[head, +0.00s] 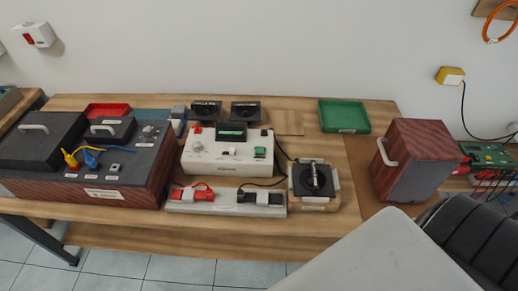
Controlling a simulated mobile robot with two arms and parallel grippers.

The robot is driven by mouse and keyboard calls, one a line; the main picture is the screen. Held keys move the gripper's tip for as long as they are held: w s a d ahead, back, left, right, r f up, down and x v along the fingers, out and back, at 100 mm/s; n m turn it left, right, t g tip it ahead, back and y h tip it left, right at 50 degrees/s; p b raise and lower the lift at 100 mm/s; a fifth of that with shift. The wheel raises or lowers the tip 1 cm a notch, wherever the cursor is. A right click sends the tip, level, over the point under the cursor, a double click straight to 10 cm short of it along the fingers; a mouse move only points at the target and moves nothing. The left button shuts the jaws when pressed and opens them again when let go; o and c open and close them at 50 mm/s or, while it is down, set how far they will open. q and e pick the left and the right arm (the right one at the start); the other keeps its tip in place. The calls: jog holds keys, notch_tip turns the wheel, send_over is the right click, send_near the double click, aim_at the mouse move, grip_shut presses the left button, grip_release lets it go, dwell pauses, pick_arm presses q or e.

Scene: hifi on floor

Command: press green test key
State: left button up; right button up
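A white test box (227,153) stands on the wooden bench near its middle. A green key (260,152) sits on the right of its top panel; nothing touches it. A red key or switch (197,130) and a dark display (231,132) are at the box's back edge, and a knob (198,147) is on its left. The labels are too small to read. Neither of my grippers is in view.
A dark-topped wooden hi-fi unit (130,175) stands left on the bench (150,224). In front of the box is a grey strip (226,206) with red and black clips. A square device (313,184), green tray (344,116) and wooden speaker (416,160) are right. A grey surface (385,258) fills the lower right.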

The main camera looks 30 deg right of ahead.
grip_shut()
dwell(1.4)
